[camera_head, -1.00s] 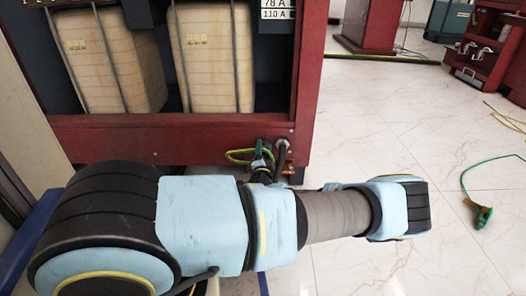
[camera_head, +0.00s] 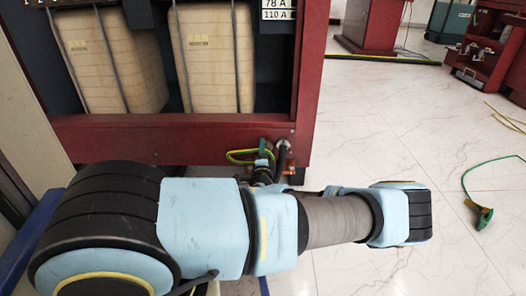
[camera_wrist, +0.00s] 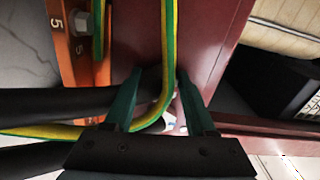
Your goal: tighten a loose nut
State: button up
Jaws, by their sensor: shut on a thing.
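In the wrist view my gripper (camera_wrist: 160,78) has its two green fingers on either side of a dark thing (camera_wrist: 151,79) in front of the red panel. The fingers close on it; it is too dark to tell whether it is the nut. A yellow-green wire (camera_wrist: 170,60) runs down between the fingers and bends to the left. An orange plate (camera_wrist: 80,45) marked 5 carries a bolt head (camera_wrist: 81,21) at the upper left, apart from the fingers. In the head view my gripper (camera_head: 263,160) is partly hidden by my arm, at the lower edge of the red cabinet.
The red cabinet frame (camera_head: 190,138) holds two wound coils. Black cables (camera_wrist: 65,103) lie to the left of my gripper in the wrist view. A green clamp with a wire (camera_head: 483,216) lies on the tiled floor at the right. The floor between is clear.

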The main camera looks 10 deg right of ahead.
jog(key=o, duration=1.1)
jog(key=shift+s, duration=0.1)
jog(key=shift+s+a+p, duration=0.35)
jog(key=shift+s+p, duration=0.25)
jog(key=shift+s, duration=1.15)
jog(key=shift+s+a+p, duration=0.3)
jog(key=shift+s+p, duration=0.35)
jog(key=shift+s, duration=1.1)
jog(key=shift+s+a+p, duration=0.35)
jog(key=shift+s+p, duration=0.25)
jog(key=shift+s, duration=1.15)
